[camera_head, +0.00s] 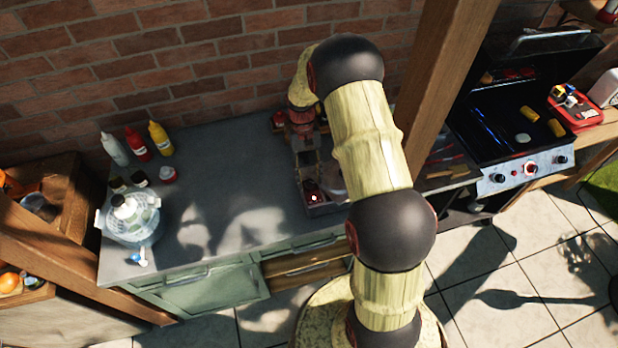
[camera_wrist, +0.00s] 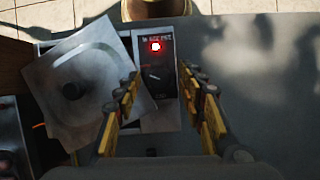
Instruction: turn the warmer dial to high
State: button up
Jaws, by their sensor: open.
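The warmer (camera_wrist: 158,118) stands on the grey counter, with a narrow control panel along its right side in the wrist view. The panel carries a lit red lamp (camera_wrist: 155,46) and, below it, a dark dial (camera_wrist: 153,78). Small lettering above the lamp is too blurred to read. My gripper (camera_wrist: 160,74) is open, its yellow-and-black fingers on either side of the dial; I cannot tell whether either touches it. The dial's pointer setting is unclear. In the head view the warmer (camera_head: 325,209) sits below my gripper (camera_head: 306,163), partly hidden by my arm.
A square metal lid (camera_wrist: 92,65) with a black knob lies askew on the warmer, left of the panel. The grey counter (camera_head: 245,215) is clear left of the warmer. Bottles (camera_head: 135,143) and a glass dispenser (camera_head: 130,220) stand farther left. A wooden post (camera_head: 440,80) and grill (camera_head: 525,125) are right.

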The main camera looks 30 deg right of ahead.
jog(key=v, duration=1.1)
jog(key=shift+r, duration=0.3)
jog(key=shift+d, duration=0.1)
jog(key=shift+w, duration=0.15)
jog(key=s+a+r+n+t+b, duration=0.1)
jog(key=s+a+r+t+b, duration=0.1)
jog(key=s, duration=0.6)
jog(key=s+a+r+n+t+h+b, duration=0.1)
jog(key=s+a+r+t+b, duration=0.2)
jog(key=s+a+b, duration=0.4)
jog(key=s+a+r+n+t+b, duration=0.1)
jog(key=s+a+t+b, duration=0.4)
jog(key=s, duration=0.5)
jog(key=shift+s+a+r+n, duration=0.15)
jog(key=shift+a+r+n, duration=0.15)
jog(key=shift+a+r, duration=0.55)
